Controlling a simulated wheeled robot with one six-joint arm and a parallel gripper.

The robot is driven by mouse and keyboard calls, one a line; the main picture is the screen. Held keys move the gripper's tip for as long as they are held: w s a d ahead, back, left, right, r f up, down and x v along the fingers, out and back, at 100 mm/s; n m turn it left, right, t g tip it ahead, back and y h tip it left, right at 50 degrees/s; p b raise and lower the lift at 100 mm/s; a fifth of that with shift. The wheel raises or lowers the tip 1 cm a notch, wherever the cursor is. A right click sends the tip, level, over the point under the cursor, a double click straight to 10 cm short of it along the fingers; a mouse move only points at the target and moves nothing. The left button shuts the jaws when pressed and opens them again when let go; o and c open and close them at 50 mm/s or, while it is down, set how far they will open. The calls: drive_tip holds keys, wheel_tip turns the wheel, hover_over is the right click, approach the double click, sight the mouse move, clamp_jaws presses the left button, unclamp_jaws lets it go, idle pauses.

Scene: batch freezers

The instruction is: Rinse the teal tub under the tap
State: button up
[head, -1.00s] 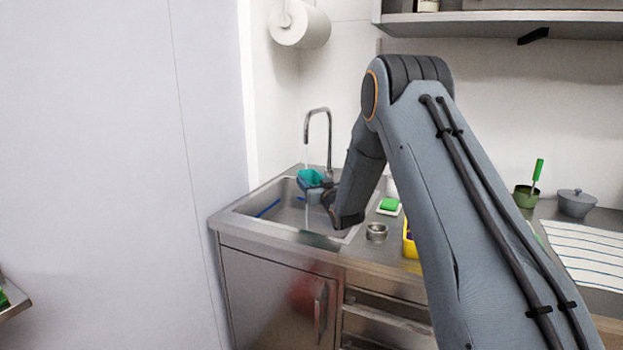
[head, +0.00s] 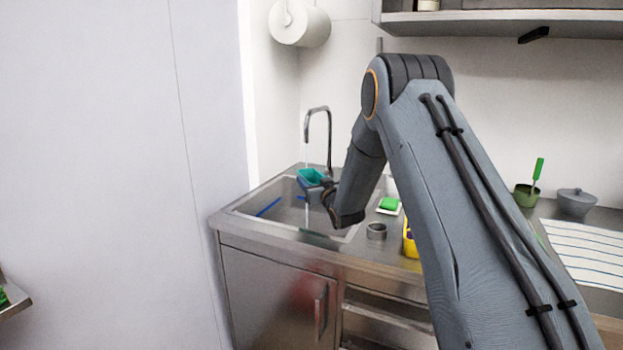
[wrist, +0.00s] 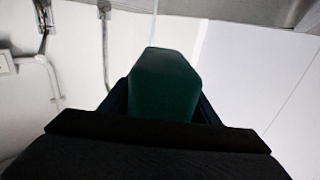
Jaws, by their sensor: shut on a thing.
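The teal tub (head: 311,176) is held over the sink basin (head: 283,212), below the spout of the tap (head: 318,125). A thin stream of water runs down from the spout to the tub, and a stream shows below it as well. My gripper (head: 314,187) is shut on the tub. In the wrist view the tub (wrist: 163,88) looks dark green and sits between the two fingers of my gripper (wrist: 163,108). The inside of the tub is mostly hidden.
A blue stick-like item (head: 268,207) lies in the sink. To the right are a small metal cup (head: 376,230), a green sponge (head: 389,204) on a white dish and a yellow container (head: 410,242). A paper roll (head: 300,24) hangs above.

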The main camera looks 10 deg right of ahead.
drive_tip(key=shift+s+a+r+p, duration=0.2)
drive_tip(key=shift+s+r+p, duration=0.8)
drive_tip(key=shift+s, duration=0.25)
drive_tip(key=shift+s+a+r+p, duration=0.2)
drive_tip(key=shift+s+r+p, duration=0.8)
drive_tip(key=shift+s, duration=0.25)
